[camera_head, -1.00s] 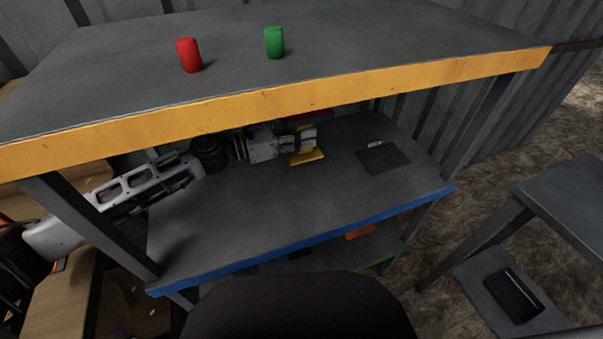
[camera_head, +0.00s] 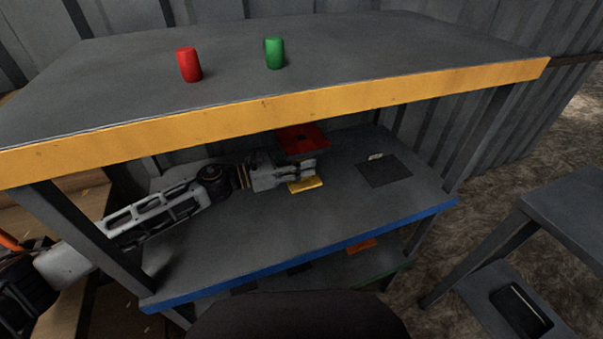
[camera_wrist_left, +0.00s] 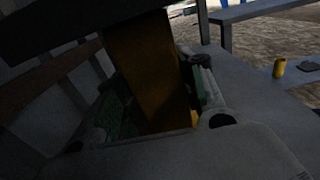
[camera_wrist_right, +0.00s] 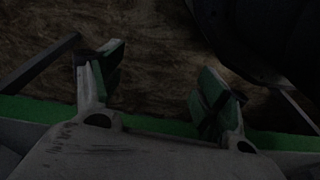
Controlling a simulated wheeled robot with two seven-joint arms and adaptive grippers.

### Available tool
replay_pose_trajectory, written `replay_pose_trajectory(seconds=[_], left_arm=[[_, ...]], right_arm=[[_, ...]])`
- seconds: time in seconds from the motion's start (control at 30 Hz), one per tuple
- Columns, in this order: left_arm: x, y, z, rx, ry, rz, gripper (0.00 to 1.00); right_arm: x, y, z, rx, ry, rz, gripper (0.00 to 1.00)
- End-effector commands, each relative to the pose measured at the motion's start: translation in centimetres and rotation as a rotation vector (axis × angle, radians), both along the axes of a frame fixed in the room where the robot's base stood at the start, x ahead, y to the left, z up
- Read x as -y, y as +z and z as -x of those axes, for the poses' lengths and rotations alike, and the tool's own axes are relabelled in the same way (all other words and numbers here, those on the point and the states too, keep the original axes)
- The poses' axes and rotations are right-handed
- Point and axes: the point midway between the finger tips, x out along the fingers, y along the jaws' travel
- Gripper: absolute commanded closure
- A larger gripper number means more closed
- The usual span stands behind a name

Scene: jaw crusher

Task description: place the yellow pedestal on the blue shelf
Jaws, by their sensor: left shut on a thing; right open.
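The yellow pedestal (camera_head: 306,186) is at my left gripper (camera_head: 305,171), over the blue-edged shelf (camera_head: 300,225). In the left wrist view the pedestal (camera_wrist_left: 150,70) is a dark yellow block between the fingers of my left gripper (camera_wrist_left: 160,100), which is shut on it. The gripper hides part of the pedestal in the head view. Whether its underside touches the shelf I cannot tell. My right gripper (camera_wrist_right: 160,85) is open and empty in the right wrist view, over a green edge; it does not show in the head view.
The yellow-edged top shelf (camera_head: 290,108) lies above my left arm, with a red cylinder (camera_head: 189,65) and a green cylinder (camera_head: 275,53). A red pad (camera_head: 303,138) lies behind the gripper. A dark flat plate (camera_head: 384,171) lies to its right. The shelf front is clear.

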Motion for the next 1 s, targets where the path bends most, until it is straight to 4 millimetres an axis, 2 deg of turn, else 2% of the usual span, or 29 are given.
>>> replay_pose_trajectory(seconds=[0.13, 0.27, 0.57, 0.73, 1.0], left_arm=[[0.0, -0.2, 0.0, 0.002, 0.0, 0.002, 1.0], [0.1, -1.2, 0.0, 0.0, -0.001, 0.002, 1.0], [0.1, -3.8, 0.0, 0.001, -0.001, 0.002, 1.0], [0.0, -4.0, 0.0, 0.003, -0.001, 0.002, 1.0], [0.0, -4.0, 0.0, 0.003, -0.001, 0.002, 1.0]], right_arm=[[0.0, 0.0, 0.0, -0.002, 0.0, 0.0, 0.25], [-0.1, 0.1, 0.2, -0.013, 0.002, 0.001, 0.25], [-0.6, 2.8, -0.7, -0.006, 0.006, -0.007, 0.25], [-0.7, 3.2, -0.5, -0.009, 0.005, -0.01, 0.25], [-0.7, 2.6, 0.5, -0.027, 0.005, -0.009, 0.25]])
